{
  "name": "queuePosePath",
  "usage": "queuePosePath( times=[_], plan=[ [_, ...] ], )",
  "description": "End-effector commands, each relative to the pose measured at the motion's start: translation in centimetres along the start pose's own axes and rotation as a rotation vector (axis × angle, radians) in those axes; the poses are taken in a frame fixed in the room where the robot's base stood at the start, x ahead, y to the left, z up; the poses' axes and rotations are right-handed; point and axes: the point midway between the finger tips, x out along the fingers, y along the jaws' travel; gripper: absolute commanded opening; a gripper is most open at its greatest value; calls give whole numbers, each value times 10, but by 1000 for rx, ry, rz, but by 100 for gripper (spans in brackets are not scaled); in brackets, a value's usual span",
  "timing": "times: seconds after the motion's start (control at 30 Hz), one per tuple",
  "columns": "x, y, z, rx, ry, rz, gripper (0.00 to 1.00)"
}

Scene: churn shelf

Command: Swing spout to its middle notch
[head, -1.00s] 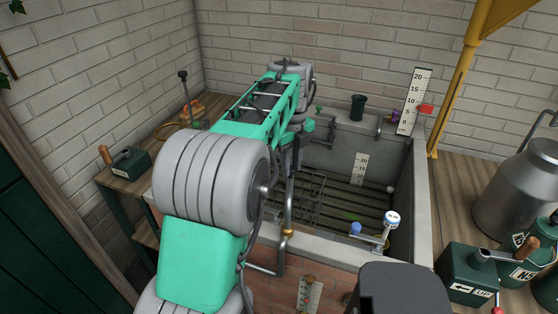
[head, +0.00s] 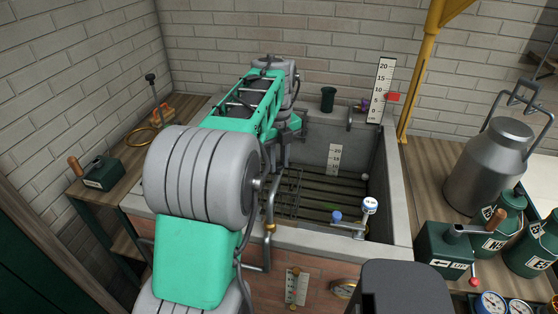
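A bent grey pipe with a brass collar (head: 270,212) rises at the front wall of the stone trough, just right of my arm; it looks like a spout, but I cannot be sure. A second pipe fitting (head: 349,226) with a blue knob and a white-capped top sits on the trough's front rim, further right. No notches can be made out on either. My arm reaches out over the trough. My gripper (head: 284,152) hangs at its far end, dark and mostly hidden behind the arm, and its fingers cannot be made out. I cannot tell whether it touches anything.
The stone trough (head: 396,205) has a wire rack (head: 285,195) and slats inside. A scale board (head: 381,90) and a dark green cup (head: 328,99) stand at its back. A milk can (head: 490,165) and green canisters (head: 503,222) crowd the right bench. A lever box (head: 100,172) sits left.

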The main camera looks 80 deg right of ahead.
Motion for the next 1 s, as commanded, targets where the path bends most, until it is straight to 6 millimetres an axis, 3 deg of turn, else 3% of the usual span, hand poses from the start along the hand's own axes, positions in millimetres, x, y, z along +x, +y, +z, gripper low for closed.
queuePosePath(
  times=[0.27, 0.53, 0.9, 1.0],
  plan=[
    [0, -1, 0, 1, 0, 0, 47],
    [-3, -1, 0, 1, 0, 0, 47],
    [-68, -1, 0, 0, -1, -2, 47],
    [-76, 0, 0, 0, 1, 0, 47]
  ],
)
